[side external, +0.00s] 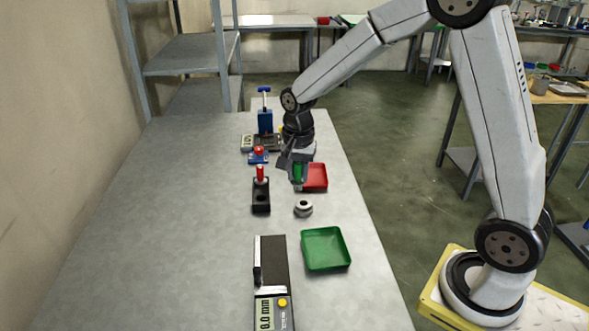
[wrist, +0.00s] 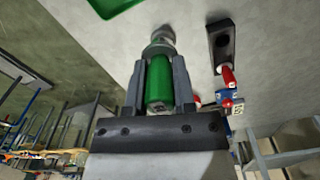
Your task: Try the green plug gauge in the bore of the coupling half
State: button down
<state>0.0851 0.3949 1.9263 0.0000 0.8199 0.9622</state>
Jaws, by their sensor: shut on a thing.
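My gripper (side external: 297,172) is shut on the green plug gauge (side external: 298,174), which it holds upright above the table. In the wrist view, the green handle (wrist: 158,85) sits between both fingers of my gripper (wrist: 158,82). The coupling half (side external: 303,208) is a small grey ring with a dark bore, lying on the table nearer the side camera than the gauge, apart from it. In the wrist view, grey metal shows beyond the handle; I cannot tell gauge end from coupling half there.
A black holder (side external: 261,204) with a red-handled gauge (side external: 260,173) and an empty hole stands left of the coupling half. A red tray (side external: 317,177) is beside my gripper. A green tray (side external: 326,265) and a digital measuring device (side external: 272,275) lie nearer the camera. The table's left side is clear.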

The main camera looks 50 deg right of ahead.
dwell(0.6)
jog(key=w+d+f, duration=0.3)
jog(key=d+f, duration=0.2)
jog(key=d, duration=0.2)
jog(key=shift+w, duration=0.4)
jog(key=shift+f, duration=0.25)
jog(key=shift+f, duration=2.6)
jog(key=shift+f, duration=1.1)
dwell(2.3)
